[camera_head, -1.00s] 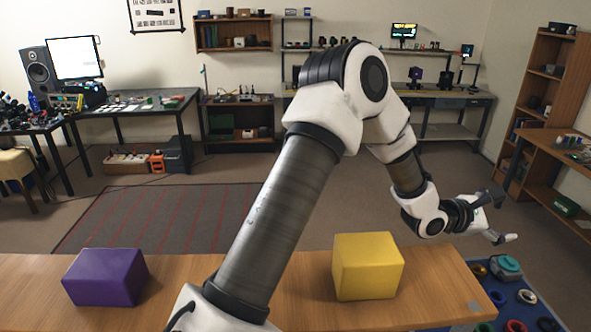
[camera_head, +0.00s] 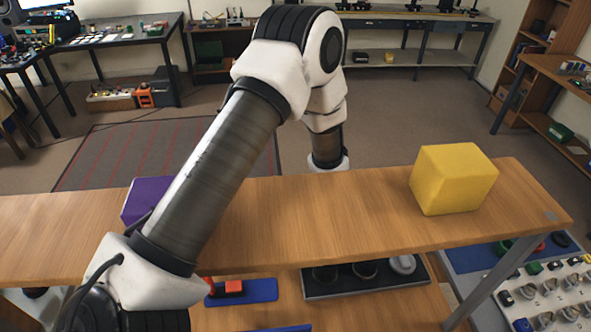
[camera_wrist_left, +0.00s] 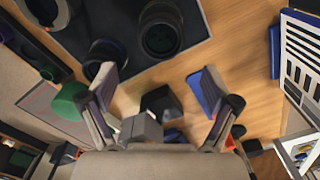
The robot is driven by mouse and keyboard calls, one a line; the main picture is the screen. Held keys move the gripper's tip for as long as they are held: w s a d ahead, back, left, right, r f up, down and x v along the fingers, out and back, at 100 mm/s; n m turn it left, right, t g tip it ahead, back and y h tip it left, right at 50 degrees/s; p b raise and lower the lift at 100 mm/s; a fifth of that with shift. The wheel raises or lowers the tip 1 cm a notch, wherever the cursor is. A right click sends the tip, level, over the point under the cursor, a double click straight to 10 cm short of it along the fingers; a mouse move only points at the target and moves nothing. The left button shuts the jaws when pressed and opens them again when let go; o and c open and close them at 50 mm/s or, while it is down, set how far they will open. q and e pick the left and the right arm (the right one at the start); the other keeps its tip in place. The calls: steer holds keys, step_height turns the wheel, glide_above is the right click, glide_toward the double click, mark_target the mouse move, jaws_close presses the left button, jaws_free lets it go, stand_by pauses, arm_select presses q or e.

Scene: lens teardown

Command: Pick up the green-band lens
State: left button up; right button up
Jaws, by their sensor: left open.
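My left arm reaches over the wooden bench, and its gripper is hidden behind the bench top in the head view. In the left wrist view my left gripper (camera_wrist_left: 158,86) is open, with nothing between its fingertips. Beyond it, dark round lens-like parts (camera_wrist_left: 161,32) stand in a dark tray (camera_wrist_left: 210,50). I cannot make out a green band on any of them. A green rounded object (camera_wrist_left: 65,101) lies beside the left finger. In the head view a dark tray (camera_head: 318,291) with round parts sits on the lower shelf. My right gripper is not in view.
A yellow block (camera_head: 452,180) and a purple block (camera_head: 143,198) stand on the bench top (camera_head: 330,215). The lower shelf holds a blue mat (camera_head: 262,291) with a red part. At the right a pale panel (camera_head: 550,300) carries several round parts.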

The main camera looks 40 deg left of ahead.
mark_target(326, 268)
arm_select(q)
steer(key=f, duration=0.1)
steer(key=d+f+p, duration=0.1)
steer(key=f, duration=0.1)
steer(key=shift+w+d+p, duration=0.2)
steer(key=shift+d+p, duration=0.15)
steer(key=shift+p, duration=0.05)
steer(key=f, duration=0.4)
steer(key=shift+s+a+p, duration=0.1)
steer(key=shift+a+p, duration=0.15)
steer(key=shift+p, duration=0.05)
steer(key=shift+a, duration=0.1)
steer(key=shift+d, duration=0.25)
steer(key=c, duration=1.5)
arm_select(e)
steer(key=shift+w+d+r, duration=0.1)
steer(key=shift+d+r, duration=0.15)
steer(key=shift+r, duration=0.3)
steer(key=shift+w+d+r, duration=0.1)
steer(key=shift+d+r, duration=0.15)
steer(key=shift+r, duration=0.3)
